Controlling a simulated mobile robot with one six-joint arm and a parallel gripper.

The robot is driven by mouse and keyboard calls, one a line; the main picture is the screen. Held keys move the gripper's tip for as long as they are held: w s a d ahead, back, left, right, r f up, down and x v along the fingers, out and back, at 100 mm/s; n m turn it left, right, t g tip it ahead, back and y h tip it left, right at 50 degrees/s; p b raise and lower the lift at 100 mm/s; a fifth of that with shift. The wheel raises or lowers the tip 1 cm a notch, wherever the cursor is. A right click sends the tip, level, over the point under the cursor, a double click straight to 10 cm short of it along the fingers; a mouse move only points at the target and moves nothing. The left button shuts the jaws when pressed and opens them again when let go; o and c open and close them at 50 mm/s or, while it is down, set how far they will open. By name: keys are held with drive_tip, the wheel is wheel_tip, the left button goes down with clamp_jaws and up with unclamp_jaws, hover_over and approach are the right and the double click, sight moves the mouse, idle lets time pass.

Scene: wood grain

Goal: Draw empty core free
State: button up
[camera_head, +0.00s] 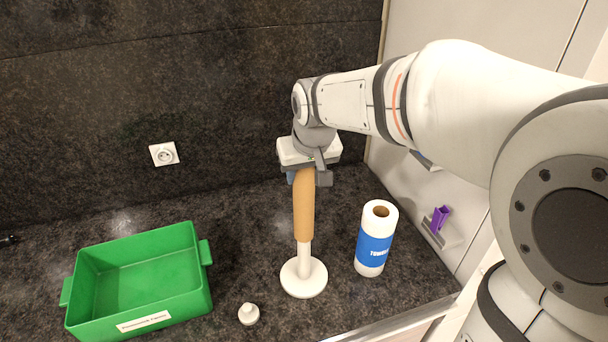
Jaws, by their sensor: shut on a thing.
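The empty core (304,205) is a long tan cardboard tube, upright. My gripper (307,177) is shut on its upper end from above. The holder (304,278) has a white round base and a white post. The core's lower end is well above the base, and bare post shows below it. The post meets the core's lower end and seems to run up inside; how far is hidden. The core's top is hidden by my gripper.
A full towel roll (375,238) with a blue label stands right of the holder. A small white knob (249,315) lies at the front. A green crate (190,287) with a label is at left. A wall shelf (440,232) with a purple item is at right.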

drive_tip(key=shift+r, duration=0.5)
drive_tip(key=shift+r, duration=3.4)
drive_tip(key=shift+r, duration=2)
